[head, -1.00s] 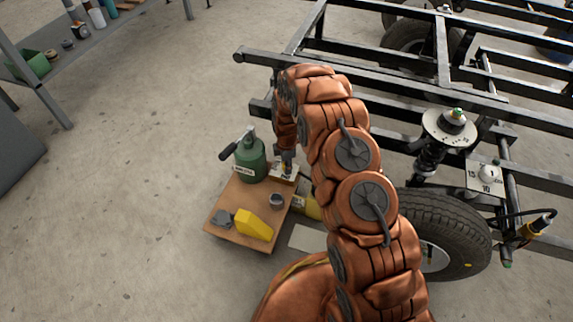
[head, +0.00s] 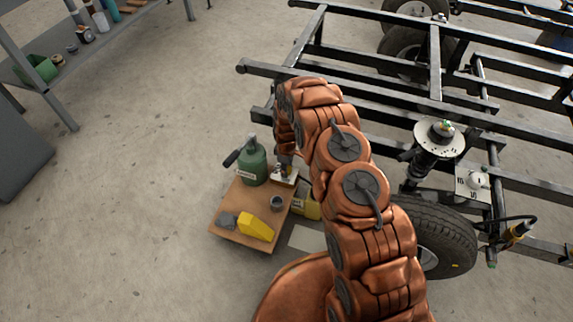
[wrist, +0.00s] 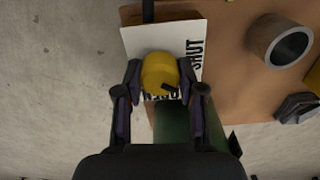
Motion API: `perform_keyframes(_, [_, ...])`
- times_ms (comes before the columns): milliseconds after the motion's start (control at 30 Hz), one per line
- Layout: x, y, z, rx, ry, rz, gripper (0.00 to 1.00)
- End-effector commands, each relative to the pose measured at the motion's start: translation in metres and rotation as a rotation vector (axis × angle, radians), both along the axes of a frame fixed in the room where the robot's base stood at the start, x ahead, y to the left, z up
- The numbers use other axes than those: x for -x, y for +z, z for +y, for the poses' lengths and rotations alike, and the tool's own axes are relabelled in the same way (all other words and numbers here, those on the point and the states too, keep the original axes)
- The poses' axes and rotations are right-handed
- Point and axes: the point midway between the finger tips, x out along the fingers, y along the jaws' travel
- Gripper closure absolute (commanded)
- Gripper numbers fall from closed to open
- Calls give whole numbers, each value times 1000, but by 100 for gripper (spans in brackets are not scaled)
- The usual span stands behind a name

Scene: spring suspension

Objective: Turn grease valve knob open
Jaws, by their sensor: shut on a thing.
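In the wrist view the yellow knob (wrist: 157,68) sits on a white plate (wrist: 146,36) with black lettering. SHUT reads along the plate's right side; the word below the knob is partly hidden and looks like OPEN. A short black mark on the knob points to the lower right. My gripper (wrist: 160,78) is shut on the knob, one finger at each side. In the head view my gripper (head: 285,165) is low over the white plate (head: 281,177), and my arm hides part of it.
The plate is on a brown board (head: 229,202) with a green canister (head: 252,165), a grey ring (head: 277,203) and a yellow block (head: 257,230). A black vehicle frame (head: 340,88) and a tyre (head: 447,240) stand to the right.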

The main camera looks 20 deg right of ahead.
Motion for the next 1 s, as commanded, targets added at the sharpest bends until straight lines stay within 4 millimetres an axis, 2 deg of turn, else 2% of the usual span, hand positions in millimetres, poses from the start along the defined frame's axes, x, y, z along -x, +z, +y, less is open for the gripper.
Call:
perform_keyframes(600, [0, 2, 0, 1, -577, 2, 96])
perform_keyframes(1000, [-1, 1, -1, 0, -842, 0, 96])
